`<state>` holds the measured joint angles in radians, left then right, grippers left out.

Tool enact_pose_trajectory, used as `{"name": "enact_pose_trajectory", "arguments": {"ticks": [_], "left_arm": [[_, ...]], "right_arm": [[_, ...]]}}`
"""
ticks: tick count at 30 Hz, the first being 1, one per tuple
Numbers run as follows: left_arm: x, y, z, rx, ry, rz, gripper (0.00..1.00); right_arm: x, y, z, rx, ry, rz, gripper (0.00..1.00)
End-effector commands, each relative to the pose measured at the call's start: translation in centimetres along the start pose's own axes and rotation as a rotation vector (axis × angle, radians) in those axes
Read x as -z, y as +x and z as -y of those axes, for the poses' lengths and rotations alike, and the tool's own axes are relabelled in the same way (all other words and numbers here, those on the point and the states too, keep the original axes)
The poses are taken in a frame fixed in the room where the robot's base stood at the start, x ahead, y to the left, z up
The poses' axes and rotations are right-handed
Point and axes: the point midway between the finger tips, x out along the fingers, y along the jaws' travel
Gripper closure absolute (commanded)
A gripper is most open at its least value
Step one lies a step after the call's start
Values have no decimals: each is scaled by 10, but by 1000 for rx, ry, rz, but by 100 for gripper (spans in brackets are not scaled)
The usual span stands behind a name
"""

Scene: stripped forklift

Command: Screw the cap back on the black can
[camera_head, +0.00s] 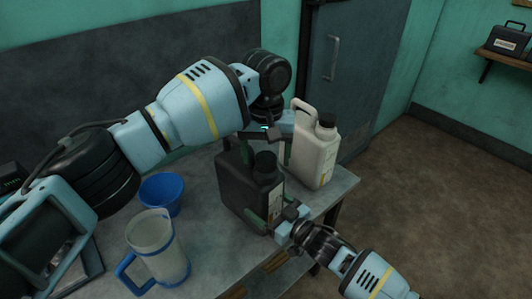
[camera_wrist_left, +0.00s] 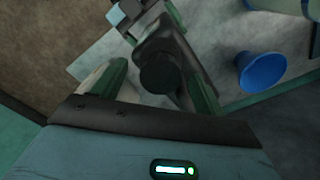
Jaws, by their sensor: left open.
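The black can (camera_head: 240,190) stands upright on the table in the head view. Its black cap (camera_head: 265,166) sits at the top of its neck; how far it is threaded I cannot tell. My left gripper (camera_head: 264,146) is open just above the cap. In the left wrist view the cap (camera_wrist_left: 160,73) lies between the green left fingers (camera_wrist_left: 154,87), with gaps at both sides. My right gripper (camera_head: 268,212) comes in from the lower right, with its fingers around the lower body of the can. It also shows in part at the top of the left wrist view.
A whitish jug (camera_head: 313,155) with a black cap stands close behind and right of the can. A blue funnel (camera_head: 162,192) and a clear pitcher with a blue handle (camera_head: 157,248) stand to the left. The table's (camera_head: 338,190) right edge is near the can.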

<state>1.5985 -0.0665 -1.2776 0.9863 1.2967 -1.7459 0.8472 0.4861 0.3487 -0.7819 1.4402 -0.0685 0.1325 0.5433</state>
Motion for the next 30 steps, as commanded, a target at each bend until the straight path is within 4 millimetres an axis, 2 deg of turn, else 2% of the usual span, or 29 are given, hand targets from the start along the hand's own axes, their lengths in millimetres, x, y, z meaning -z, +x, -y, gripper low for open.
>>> {"name": "enact_pose_trajectory", "arguments": {"ticks": [5, 8, 21, 27, 30], "left_arm": [[0, -3, 0, 1, -1, -1, 28], [0, -12, 0, 0, -1, -2, 28], [0, -94, 0, 0, -1, -3, 28], [0, -115, -1, 0, 0, -1, 28], [-1, -119, 0, 0, 0, -1, 28]], "right_arm": [[-1, 0, -2, -4, -1, 3, 80], [-1, 0, -2, -4, -1, 3, 80], [0, 0, -2, -4, -1, 2, 80], [0, 0, -2, -4, -1, 2, 80], [0, 0, -2, -4, -1, 1, 80]]}}
